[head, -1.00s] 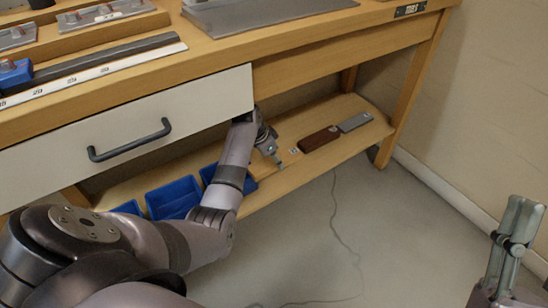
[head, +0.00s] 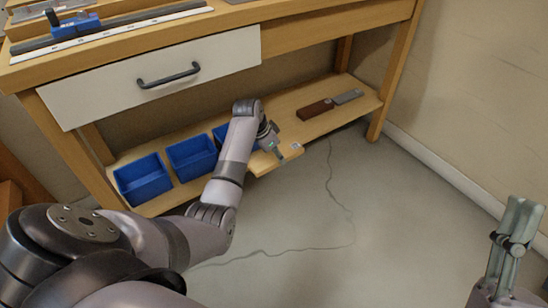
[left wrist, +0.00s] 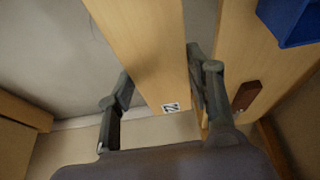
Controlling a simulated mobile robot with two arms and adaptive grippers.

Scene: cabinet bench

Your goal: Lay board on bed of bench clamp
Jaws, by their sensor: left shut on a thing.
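The board (head: 288,158) is a pale wooden plank with a small black-and-white tag. In the head view it sits at the front edge of the lower shelf and juts out past it. My left gripper (head: 277,152) is shut on it. In the left wrist view the board (left wrist: 140,45) runs between the two fingers, its tagged end near the palm. Whether it still touches the shelf is unclear. My right gripper (head: 516,215) is at the right edge, empty and away from the bench; its finger gap is unclear. I cannot identify the bench clamp for certain.
Above are a drawer front (head: 150,85) with a dark handle and the bench top, with a blue slider (head: 75,27) on a dark bar. Floor in front is clear.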

